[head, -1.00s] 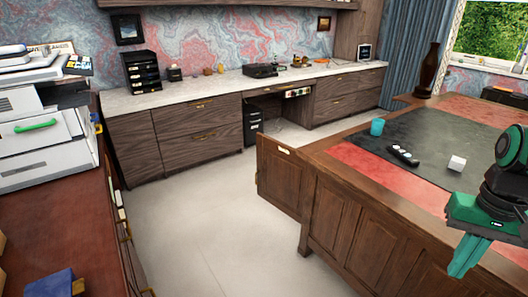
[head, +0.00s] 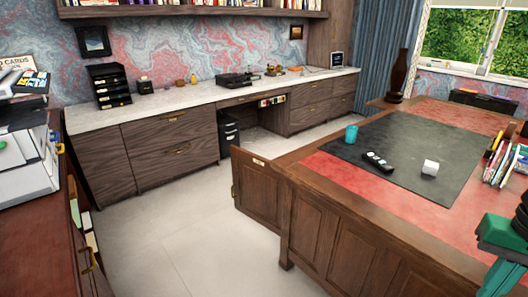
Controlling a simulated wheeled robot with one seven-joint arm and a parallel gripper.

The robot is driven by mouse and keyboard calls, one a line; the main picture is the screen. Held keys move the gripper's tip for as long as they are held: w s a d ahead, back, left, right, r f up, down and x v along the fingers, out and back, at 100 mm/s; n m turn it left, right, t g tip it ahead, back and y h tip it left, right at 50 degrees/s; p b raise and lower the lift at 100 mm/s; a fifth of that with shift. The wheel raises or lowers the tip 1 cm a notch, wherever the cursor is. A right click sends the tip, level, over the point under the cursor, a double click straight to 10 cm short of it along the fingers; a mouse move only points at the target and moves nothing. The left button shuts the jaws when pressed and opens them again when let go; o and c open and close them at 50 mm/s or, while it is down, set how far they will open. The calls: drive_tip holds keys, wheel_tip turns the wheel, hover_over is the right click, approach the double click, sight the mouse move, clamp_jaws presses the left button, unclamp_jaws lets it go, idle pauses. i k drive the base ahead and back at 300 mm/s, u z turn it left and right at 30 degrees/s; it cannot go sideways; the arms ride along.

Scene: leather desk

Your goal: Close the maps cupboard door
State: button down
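The cupboard door (head: 257,192) is a brown wooden panel at the near left corner of the large desk. It stands open, swung out to the left from the desk's panelled side. A small pale label (head: 258,162) sits near its top edge; its text is too small to read. A small handle (head: 234,190) shows at its left edge. My gripper (head: 502,274), green and dark, is at the lower right edge, partly cut off by the frame. It is well to the right of the door and not touching it. Its fingers are not clear enough to judge.
Pale floor (head: 180,255) lies clear left of the door. A reddish-brown cabinet (head: 35,230) stands at the left edge.

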sight(257, 187)
drive_tip(key=i, duration=1.35)
drive_tip(key=u, duration=0.75)
